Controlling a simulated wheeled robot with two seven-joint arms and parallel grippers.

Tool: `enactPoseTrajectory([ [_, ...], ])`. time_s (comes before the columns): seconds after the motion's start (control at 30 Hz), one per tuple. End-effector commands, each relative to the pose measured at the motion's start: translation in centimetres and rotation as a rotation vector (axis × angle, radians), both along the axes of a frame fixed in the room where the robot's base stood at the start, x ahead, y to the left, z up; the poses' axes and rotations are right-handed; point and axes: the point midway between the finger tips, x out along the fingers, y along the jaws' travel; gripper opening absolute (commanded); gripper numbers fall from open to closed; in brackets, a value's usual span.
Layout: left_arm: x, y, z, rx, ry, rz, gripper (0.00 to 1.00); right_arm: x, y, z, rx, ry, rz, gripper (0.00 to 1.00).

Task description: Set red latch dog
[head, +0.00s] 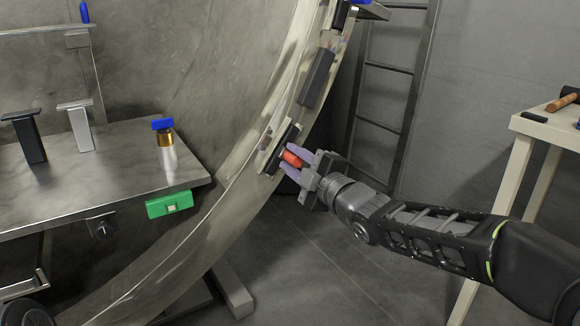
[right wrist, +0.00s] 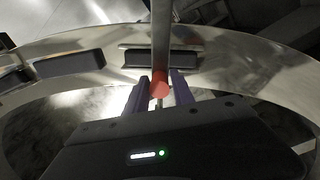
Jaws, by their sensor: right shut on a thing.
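The red latch dog (head: 292,158) sits on the curved metal rim (head: 235,185) of the chamber, beside a dark block. My right gripper (head: 302,160) reaches in from the right, and its purple fingers are shut on the red part. In the right wrist view the red end (right wrist: 160,86) lies between the two fingers (right wrist: 160,92), in front of a dark block (right wrist: 160,58) on the rim. A grey bar runs up behind the red end there. The fingers hide part of the latch dog. My left gripper is not in view.
Another dark block (head: 316,77) is higher on the rim. A ladder (head: 385,105) and a pale side table (head: 545,125) stand behind.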

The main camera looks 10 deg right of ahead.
Motion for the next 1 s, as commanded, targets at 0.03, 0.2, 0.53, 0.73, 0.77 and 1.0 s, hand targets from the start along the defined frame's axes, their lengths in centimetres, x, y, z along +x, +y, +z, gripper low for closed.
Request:
enactPoseTrajectory([
  [0.03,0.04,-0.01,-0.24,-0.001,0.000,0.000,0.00,0.12,-0.50,0.02,-0.015,-0.010,-0.007,0.00],
  [0.2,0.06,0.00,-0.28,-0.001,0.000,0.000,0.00,0.12,-0.49,0.00,-0.030,-0.014,-0.006,0.00],
  [0.53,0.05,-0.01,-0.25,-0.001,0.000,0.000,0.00,0.09,-0.34,-0.07,-0.029,-0.012,-0.003,0.34],
  [0.73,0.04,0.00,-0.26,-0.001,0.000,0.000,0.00,0.05,-0.20,-0.09,-0.026,-0.012,-0.001,0.44],
  [0.77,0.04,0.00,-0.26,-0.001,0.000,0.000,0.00,0.06,-0.18,-0.09,-0.026,-0.011,-0.001,0.44],
  [1.0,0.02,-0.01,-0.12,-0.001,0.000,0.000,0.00,-0.32,-0.30,-0.03,-0.025,-0.011,0.000,0.44],
])
